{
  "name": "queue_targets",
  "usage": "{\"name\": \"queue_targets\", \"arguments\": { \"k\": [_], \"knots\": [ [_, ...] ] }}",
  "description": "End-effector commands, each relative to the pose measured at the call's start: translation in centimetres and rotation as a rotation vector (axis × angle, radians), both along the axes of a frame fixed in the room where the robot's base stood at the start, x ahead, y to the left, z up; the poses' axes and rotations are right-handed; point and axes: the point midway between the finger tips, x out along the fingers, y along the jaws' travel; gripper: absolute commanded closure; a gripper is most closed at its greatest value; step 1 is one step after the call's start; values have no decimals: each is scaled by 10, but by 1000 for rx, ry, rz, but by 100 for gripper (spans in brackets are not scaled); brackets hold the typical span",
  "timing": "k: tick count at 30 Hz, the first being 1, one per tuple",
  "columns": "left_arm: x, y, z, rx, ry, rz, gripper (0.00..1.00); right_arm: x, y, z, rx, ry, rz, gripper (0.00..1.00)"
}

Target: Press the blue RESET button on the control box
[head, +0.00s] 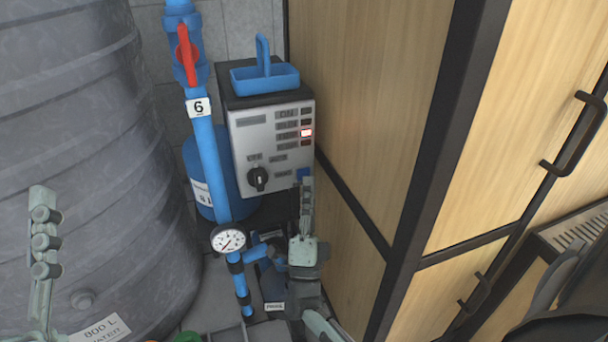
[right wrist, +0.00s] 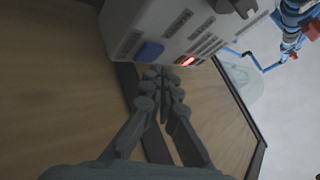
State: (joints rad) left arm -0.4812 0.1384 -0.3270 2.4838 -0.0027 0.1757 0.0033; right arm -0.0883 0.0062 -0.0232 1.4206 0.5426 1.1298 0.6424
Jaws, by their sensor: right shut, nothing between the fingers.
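The control box (head: 244,132) is grey-white with a dark top, a black rotary knob (head: 258,179) and a lit red lamp (head: 306,132). The blue RESET button (head: 304,174) sits at its lower right corner; it also shows in the right wrist view (right wrist: 150,52). My right gripper (head: 306,186) is shut and empty, its tips just below the button in the head view. In the right wrist view its tips (right wrist: 163,74) lie below and right of the button. I cannot tell whether they touch the box. My left gripper (head: 44,235) is at the far left, seen edge-on.
A blue tray (head: 265,80) stands on the box. A blue pipe with a red valve handle (head: 187,54) and a gauge (head: 228,241) runs left of it. A large grey tank (head: 80,150) fills the left. A wooden cabinet (head: 365,110) stands close on the right.

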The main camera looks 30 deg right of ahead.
Motion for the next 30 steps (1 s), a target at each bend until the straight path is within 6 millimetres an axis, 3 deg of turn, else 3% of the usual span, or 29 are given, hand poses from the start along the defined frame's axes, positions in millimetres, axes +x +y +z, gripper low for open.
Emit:
{"name": "queue_targets", "arguments": {
  "k": [30],
  "knots": [
    [0, 0, -7, 0, -2, 1, 60, 12, -3, 0, 0, -1, -1, 100]
  ]
}}
